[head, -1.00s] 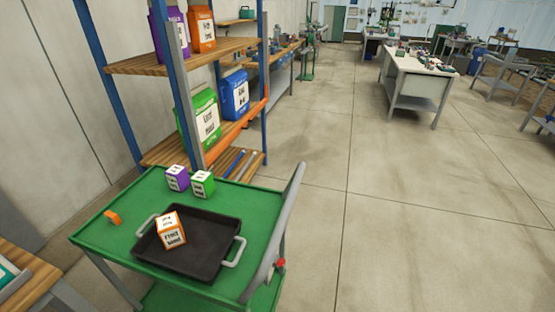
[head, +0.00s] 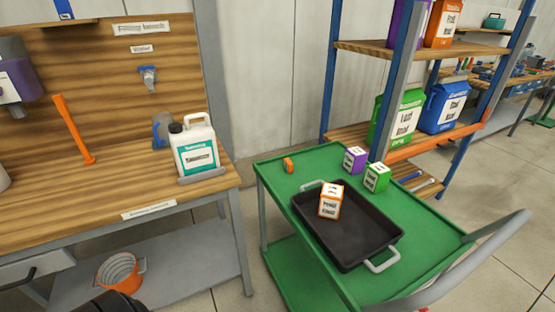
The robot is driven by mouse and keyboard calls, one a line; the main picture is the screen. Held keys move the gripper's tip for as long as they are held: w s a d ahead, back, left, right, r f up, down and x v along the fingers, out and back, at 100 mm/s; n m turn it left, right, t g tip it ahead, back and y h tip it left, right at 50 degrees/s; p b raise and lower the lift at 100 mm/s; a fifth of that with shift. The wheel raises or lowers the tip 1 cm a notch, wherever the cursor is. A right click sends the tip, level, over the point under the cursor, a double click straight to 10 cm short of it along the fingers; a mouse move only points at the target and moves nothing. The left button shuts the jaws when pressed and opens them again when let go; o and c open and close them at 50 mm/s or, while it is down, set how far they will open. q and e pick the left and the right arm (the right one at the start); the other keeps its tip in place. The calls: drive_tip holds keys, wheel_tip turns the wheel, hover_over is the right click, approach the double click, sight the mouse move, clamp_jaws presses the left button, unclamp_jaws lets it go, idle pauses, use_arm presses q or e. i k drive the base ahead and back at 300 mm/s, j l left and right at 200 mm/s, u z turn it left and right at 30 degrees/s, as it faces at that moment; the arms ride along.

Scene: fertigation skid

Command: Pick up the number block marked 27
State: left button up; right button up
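No block with a readable 27 is in view. A small orange object (head: 288,165) lies on the green cart top (head: 280,190) near its back left corner; I cannot make out any mark on it. An orange and white box (head: 330,202) with dark print sits in the black tray (head: 365,243) on the cart. A purple and white box (head: 355,160) and a green and white box (head: 376,178) stand behind the tray. Their print is too small to read surely.
A wooden filling bench (head: 80,205) stands left, with a white jug (head: 194,148), an orange bar (head: 73,128) and an orange bucket (head: 121,271) below. A blue-post shelf (head: 395,48) with coloured bags stands behind the cart. The cart's grey handle (head: 490,240) juts right.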

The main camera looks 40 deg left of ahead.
sight(288, 164)
drive_tip(key=u, duration=1)
drive_tip(key=i+j, duration=0.2)
drive_tip(key=j, duration=0.15)
drive_tip(key=i+j+z, duration=0.15)
drive_tip(key=j+z, duration=0.25)
drive_tip(key=i+j+z, duration=0.1)
drive_tip(key=j+z, duration=1)
drive_tip(key=i+l, duration=0.05)
